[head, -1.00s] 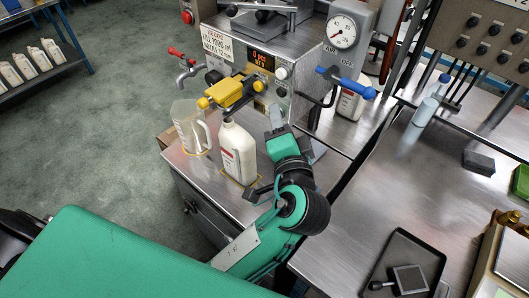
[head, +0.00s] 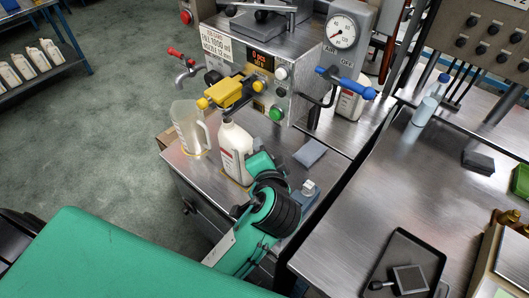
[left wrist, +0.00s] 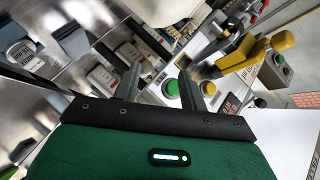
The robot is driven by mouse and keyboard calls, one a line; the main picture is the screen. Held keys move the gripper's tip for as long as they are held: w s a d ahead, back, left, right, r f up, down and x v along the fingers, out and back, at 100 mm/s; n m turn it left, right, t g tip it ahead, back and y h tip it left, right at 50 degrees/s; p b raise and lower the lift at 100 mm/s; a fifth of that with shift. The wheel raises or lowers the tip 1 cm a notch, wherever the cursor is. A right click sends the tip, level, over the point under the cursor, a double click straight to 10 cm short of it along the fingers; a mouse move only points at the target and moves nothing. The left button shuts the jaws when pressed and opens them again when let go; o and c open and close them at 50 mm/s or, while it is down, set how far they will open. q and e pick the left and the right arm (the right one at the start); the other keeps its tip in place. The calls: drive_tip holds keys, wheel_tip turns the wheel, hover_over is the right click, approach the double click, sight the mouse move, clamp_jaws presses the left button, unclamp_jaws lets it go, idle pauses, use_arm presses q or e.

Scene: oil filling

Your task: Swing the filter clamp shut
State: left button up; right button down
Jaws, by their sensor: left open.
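I cannot tell for certain which part is the filter clamp. A small grey piece with a round top (head: 307,189) stands at the bench's right edge, partly behind my arm. My left gripper (left wrist: 158,78) is open and empty. In the head view its green body is beside the bottle's lower right, and its fingertips are hidden. My right gripper is not in view.
A clear jug (head: 188,128) stands left of the bottle. The machine has a green button (head: 277,114), a blue lever (head: 345,82) and a red-handled tap (head: 183,62). A grey-blue pad (head: 310,152) lies on the bench.

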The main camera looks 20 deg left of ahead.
use_arm(q)
drive_tip(key=shift+a, duration=0.15)
clamp_jaws()
drive_tip(key=a+r+m+t+h+p, duration=0.25)
drive_tip(key=a+m, duration=0.25)
drive_tip(key=a, duration=1.6)
wheel_tip(320, 180, up, 11)
drive_tip(key=a+m+t+h+p, duration=0.1)
drive_tip(key=a+m+t+h, duration=0.2)
drive_tip(key=m+h, duration=0.15)
drive_tip(key=w+d+r+m+g+h, duration=0.1)
drive_tip(key=w+d+r+m+h, duration=0.1)
drive_tip(key=d+r+m+h, duration=0.4)
drive_tip(key=shift+w+d+r+h, duration=0.35)
drive_tip(key=shift+d+r, duration=0.8)
drive_tip(key=shift+r, duration=1.15)
